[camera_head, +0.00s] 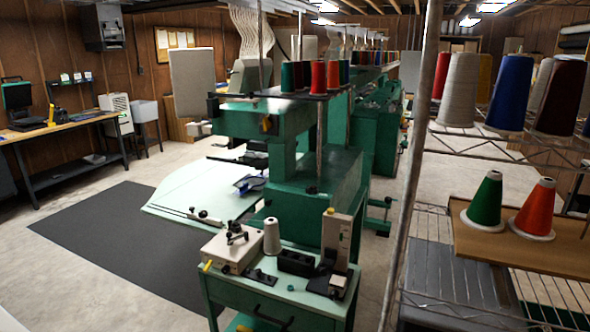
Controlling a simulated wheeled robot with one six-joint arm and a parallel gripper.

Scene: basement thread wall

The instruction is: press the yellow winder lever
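A small green cart (270,298) stands in the lower middle with a pale top. On its left sits a beige box-shaped device (228,250) with dark knobs on top. A small yellow piece (208,265) shows at the box's lower left. On the cart's right stands an upright beige device (336,240) with a small yellow tip (330,211) on top. Which yellow piece is the winder lever I cannot tell at this size. Whether either is pressed does not show. My gripper is not in view.
A white thread cone (272,236) and a black block (295,262) stand between the devices. A large green machine (290,190) is behind the cart. A wire shelf with thread cones (487,202) and its post (410,180) fill the right. Floor is open around the dark mat (110,235).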

